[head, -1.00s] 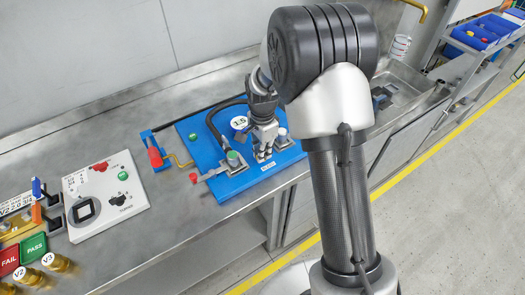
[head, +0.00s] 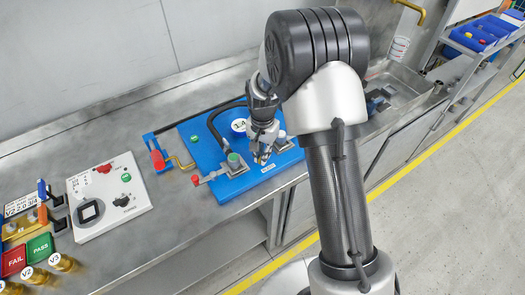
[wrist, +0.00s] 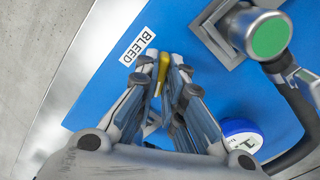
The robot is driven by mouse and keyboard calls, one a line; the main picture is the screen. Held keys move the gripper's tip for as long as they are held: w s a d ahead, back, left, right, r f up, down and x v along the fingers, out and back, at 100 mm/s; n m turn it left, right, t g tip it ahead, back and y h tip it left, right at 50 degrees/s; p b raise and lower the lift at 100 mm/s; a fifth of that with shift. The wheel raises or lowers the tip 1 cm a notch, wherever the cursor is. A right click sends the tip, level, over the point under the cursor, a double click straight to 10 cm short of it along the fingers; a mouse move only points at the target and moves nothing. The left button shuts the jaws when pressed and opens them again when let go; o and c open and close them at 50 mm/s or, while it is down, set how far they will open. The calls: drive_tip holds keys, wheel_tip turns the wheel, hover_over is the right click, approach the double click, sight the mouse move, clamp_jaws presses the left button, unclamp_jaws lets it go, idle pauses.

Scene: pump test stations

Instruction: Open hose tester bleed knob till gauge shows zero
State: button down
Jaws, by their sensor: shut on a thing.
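The blue hose tester board (head: 205,150) lies on the steel bench, and its blue side shows in the wrist view (wrist: 90,100). My gripper (head: 262,156) is over the board's front part. In the wrist view my gripper (wrist: 161,66) is shut on the yellow bleed knob (wrist: 162,70), beside the white BLEED label (wrist: 138,47). The fingers cover part of the knob. The round gauge (head: 239,125) behind my gripper seems to read about 1.4, though the digits are small. In the wrist view the gauge (wrist: 242,128) is seen edge-on, its reading not legible.
A green-capped fitting (head: 234,158) stands left of my gripper, also close in the wrist view (wrist: 269,37). A black hose (head: 212,124) arches behind. A red-handled pump (head: 158,160) is to the left. A white tester panel (head: 110,190) lies farther left.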

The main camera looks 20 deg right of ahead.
drive_tip(key=n+p, duration=0.1)
drive_tip(key=n, duration=0.5)
drive_tip(key=shift+p, duration=0.35)
drive_tip(key=n+p, duration=0.1)
drive_tip(key=n, duration=0.5)
idle(0.4)
drive_tip(key=c, duration=1.7)
unclamp_jaws()
wheel_tip(320, 180, up, 12)
